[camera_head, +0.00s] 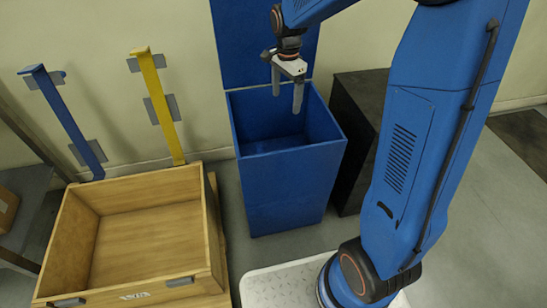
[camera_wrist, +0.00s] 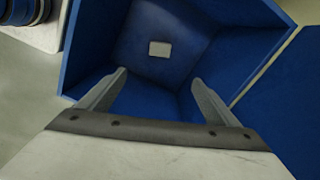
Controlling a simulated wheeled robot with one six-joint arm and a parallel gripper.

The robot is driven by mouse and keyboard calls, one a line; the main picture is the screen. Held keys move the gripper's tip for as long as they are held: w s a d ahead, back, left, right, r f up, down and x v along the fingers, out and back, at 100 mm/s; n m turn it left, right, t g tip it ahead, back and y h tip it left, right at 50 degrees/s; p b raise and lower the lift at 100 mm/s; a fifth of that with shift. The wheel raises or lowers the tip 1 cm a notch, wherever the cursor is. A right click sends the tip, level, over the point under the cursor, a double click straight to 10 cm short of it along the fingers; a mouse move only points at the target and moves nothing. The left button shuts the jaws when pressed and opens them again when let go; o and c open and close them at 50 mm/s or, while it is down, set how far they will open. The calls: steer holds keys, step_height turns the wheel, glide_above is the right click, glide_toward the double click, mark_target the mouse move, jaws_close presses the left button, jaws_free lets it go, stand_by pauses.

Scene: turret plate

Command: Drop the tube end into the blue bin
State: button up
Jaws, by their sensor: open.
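The blue bin (camera_head: 290,190) stands on the floor with its lid raised against the wall. My gripper (camera_head: 287,98) is open above the bin's mouth, fingers pointing down, with nothing between them. In the wrist view my gripper (camera_wrist: 158,78) points into the bin (camera_wrist: 235,45). A small pale rectangular piece (camera_wrist: 159,49) shows at the bottom of the bin, apart from the fingers. I cannot tell whether it is the tube end.
An empty-looking wooden crate (camera_head: 210,235) stands left of the bin. A blue post (camera_head: 68,118) and a yellow post (camera_head: 160,105) rise behind it. A dark box (camera_head: 358,115) stands close at the bin's right.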

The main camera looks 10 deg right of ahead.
step_height(320, 180, up, 12)
steer(key=shift+r, duration=0.2)
stand_by(0.5)
